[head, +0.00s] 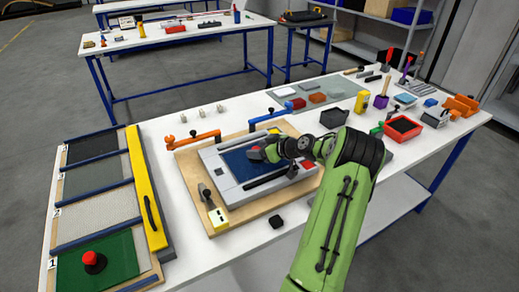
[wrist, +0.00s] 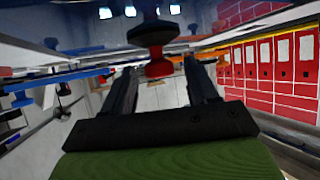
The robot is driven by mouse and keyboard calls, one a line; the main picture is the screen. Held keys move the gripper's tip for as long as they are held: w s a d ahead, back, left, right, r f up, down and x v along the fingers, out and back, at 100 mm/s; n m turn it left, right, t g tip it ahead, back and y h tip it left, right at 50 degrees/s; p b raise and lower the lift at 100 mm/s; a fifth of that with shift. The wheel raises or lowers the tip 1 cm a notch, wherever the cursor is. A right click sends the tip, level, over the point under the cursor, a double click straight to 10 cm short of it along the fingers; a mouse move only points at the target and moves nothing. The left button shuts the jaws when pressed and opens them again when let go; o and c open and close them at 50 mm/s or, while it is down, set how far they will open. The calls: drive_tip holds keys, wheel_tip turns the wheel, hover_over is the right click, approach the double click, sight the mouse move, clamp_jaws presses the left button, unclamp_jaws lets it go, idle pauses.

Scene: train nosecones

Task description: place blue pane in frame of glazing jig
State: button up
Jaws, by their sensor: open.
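The blue pane (head: 236,167) lies flat within the grey frame of the glazing jig (head: 222,182), which sits on a wooden board. I cannot tell whether it is fully seated, as my arm hides its right part. A red and dark knob handle (head: 256,153) stands on the pane. My gripper (head: 268,150) is low over the pane, right beside this handle. In the wrist view my gripper (wrist: 158,72) has its fingers apart, with the handle's red stem and black top (wrist: 158,33) between and just beyond the tips; contact is unclear.
Orange toggle clamps (head: 200,137) and blue clamps (head: 270,117) stand behind the jig. A rack (head: 140,213) at left holds panels, including a green pane (head: 112,262) with a red knob. Bins and tools crowd the right.

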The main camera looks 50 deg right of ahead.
drive_tip(key=shift+s+r, duration=0.15)
drive_tip(key=shift+r, duration=0.1)
drive_tip(key=p+v, duration=0.1)
drive_tip(key=v, duration=1)
drive_tip(key=shift+s+r, duration=0.1)
drive_tip(key=shift+s, duration=0.2)
drive_tip(key=w+a+r+n+g, duration=0.1)
drive_tip(key=w+a+r+g, duration=0.15)
drive_tip(key=a, duration=0.95)
drive_tip(key=w+a+r+g, duration=0.2)
drive_tip(key=a+r+g, duration=0.15)
drive_tip(key=a, duration=0.75)
drive_tip(key=s+a+r, duration=0.3)
drive_tip(key=s+a, duration=0.4)
drive_tip(key=a, duration=0.3)
drive_tip(key=s+a+m+h, duration=0.1)
drive_tip(key=s+a, duration=0.3)
drive_tip(key=s, duration=0.8)
drive_tip(key=shift+s+a+f+m+g, duration=0.2)
drive_tip(key=shift+a+f+m+g, duration=0.1)
drive_tip(key=shift+m, duration=0.2)
